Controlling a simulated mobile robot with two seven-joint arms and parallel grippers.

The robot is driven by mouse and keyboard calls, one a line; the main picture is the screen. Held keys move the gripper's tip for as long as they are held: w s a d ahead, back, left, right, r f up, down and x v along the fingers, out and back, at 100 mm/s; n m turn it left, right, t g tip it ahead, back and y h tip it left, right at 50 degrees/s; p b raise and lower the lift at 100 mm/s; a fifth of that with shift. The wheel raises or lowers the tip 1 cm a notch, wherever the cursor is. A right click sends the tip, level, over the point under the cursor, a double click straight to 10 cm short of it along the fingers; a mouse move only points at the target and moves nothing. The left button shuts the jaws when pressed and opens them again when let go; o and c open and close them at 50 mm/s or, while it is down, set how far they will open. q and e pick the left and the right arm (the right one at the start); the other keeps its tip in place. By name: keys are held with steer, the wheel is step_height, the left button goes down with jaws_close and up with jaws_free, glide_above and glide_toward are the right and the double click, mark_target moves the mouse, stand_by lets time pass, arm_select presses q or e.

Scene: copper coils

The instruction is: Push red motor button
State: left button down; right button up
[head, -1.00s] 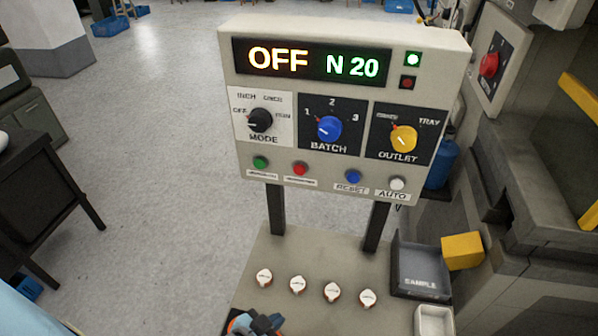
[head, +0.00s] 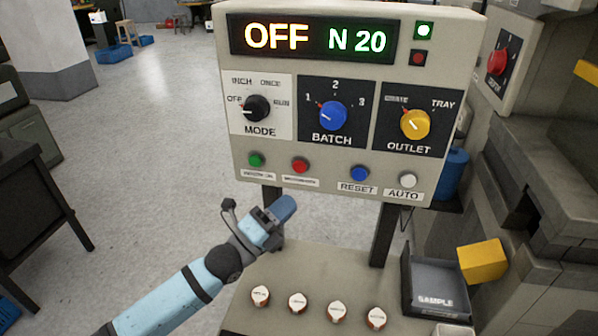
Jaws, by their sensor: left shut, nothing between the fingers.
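The control panel (head: 229,150) stands on two dark posts above a grey-beige bench. Its display reads OFF and N 20. The red button (head: 300,166) is in the lower row, between the green button (head: 256,160) and the blue RESET button (head: 359,174); its label is too small to read. My left gripper (head: 284,207) is shut and empty. In the picture it is below the red button and a little to its left, apart from it, in front of the left post. My right gripper is not in view.
The MODE knob (head: 257,108), BATCH knob (head: 332,116) and OUTLET knob (head: 415,124) are above the buttons. A white AUTO button (head: 408,180) is at the right. Several white-topped knobs are on the bench (head: 305,270). A dark SAMPLE tray (head: 436,301) and yellow block (head: 482,261) are at right.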

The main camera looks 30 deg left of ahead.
mark_target(300, 166)
arm_select(q)
steer(key=w+a+b, duration=0.2)
steer(key=w, duration=0.6)
steer(key=shift+w+b, duration=0.3)
steer(key=shift+b, duration=0.1)
steer(key=shift+a, duration=0.1)
stand_by(1.0)
steer(key=shift+w, duration=0.15)
stand_by(0.7)
steer(key=shift+w+a, duration=0.1)
steer(key=shift+w, duration=0.15)
